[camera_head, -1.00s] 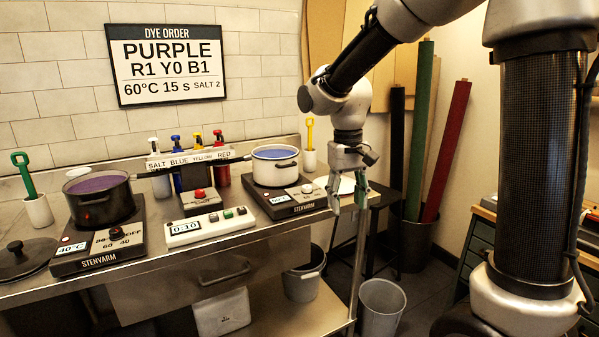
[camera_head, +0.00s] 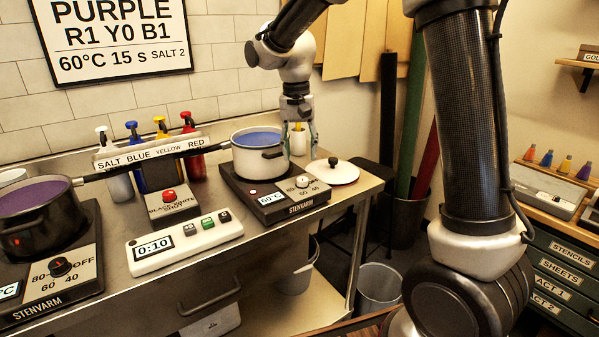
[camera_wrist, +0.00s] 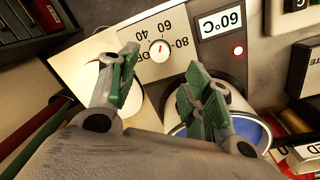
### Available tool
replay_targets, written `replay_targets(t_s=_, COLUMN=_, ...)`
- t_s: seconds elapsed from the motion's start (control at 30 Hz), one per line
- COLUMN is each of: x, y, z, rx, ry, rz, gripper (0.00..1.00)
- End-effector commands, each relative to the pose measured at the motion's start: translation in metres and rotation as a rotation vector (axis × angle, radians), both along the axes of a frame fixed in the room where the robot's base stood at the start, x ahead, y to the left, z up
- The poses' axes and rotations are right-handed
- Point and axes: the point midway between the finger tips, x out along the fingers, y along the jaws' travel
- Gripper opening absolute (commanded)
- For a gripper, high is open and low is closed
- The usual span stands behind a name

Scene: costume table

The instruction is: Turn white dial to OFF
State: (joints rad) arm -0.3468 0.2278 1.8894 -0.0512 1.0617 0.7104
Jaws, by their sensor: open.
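The white dial (camera_head: 303,182) is on the sloped front panel of the right hotplate (camera_head: 270,212), whose display reads 60°C. The dial also shows in the wrist view (camera_wrist: 158,49), beside the markings 40, 60 and 80; the OFF lettering is partly hidden by a finger. My gripper (camera_head: 300,138) is open and empty, above the right side of the hotplate near the pot. In the wrist view my gripper's fingers (camera_wrist: 163,88) are spread, with the dial showing beyond the gap, apart from them.
A pot of blue liquid (camera_head: 259,155) stands on the right hotplate. A white lid (camera_head: 333,172) lies to its right. A timer box (camera_head: 185,240) and a second hotplate with a dark dial (camera_head: 60,267) are to the left. Several bottles stand behind.

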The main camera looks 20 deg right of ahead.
Motion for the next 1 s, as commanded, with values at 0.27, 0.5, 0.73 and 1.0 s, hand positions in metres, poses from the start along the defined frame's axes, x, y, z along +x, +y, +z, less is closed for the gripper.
replay_targets(t_s=0.27, x=-0.001, y=-0.002, z=-0.023, rx=-0.003, ry=0.004, rz=-0.029, gripper=0.49)
replay_targets(t_s=0.5, x=-0.002, y=-0.004, z=-0.062, rx=-0.003, ry=0.004, rz=-0.028, gripper=0.49)
replay_targets(t_s=0.73, x=-0.002, y=-0.005, z=-0.078, rx=-0.002, ry=0.001, rz=-0.028, gripper=0.49)
replay_targets(t_s=1.0, x=-0.002, y=-0.005, z=-0.079, rx=-0.001, ry=0.001, rz=-0.028, gripper=0.40)
